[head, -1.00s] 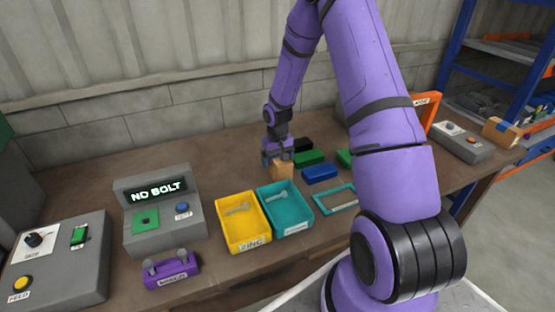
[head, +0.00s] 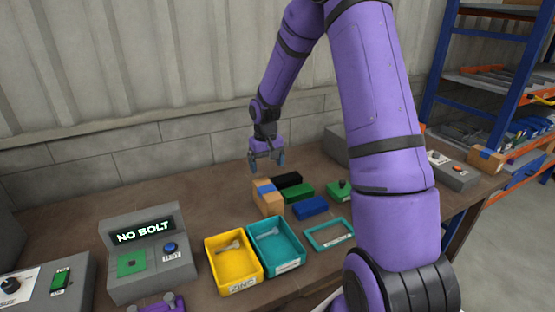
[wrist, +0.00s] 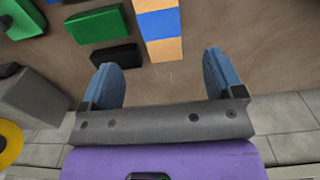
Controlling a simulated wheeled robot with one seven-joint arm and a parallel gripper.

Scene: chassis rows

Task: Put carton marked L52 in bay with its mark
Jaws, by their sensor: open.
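A tan carton with a blue band (head: 268,198) stands on the bench, left of several coloured blocks; I cannot read any L52 mark on it. It also shows at the top of the wrist view (wrist: 162,48), ahead of my fingers. My gripper (head: 267,164) is open and empty, above and behind this carton and apart from it. The two blue fingers (wrist: 160,75) have only bench between them. A second tan carton with blue on it (head: 487,160) sits at the bench's far right end. No bay with an L52 mark can be made out.
Black (head: 287,181), green (head: 299,193) and blue (head: 311,208) blocks lie close right of the carton. A yellow tray (head: 248,284) and a teal tray (head: 297,262) stand in front. A blue-and-orange shelf rack (head: 435,100) stands at right. The bench's back left is clear.

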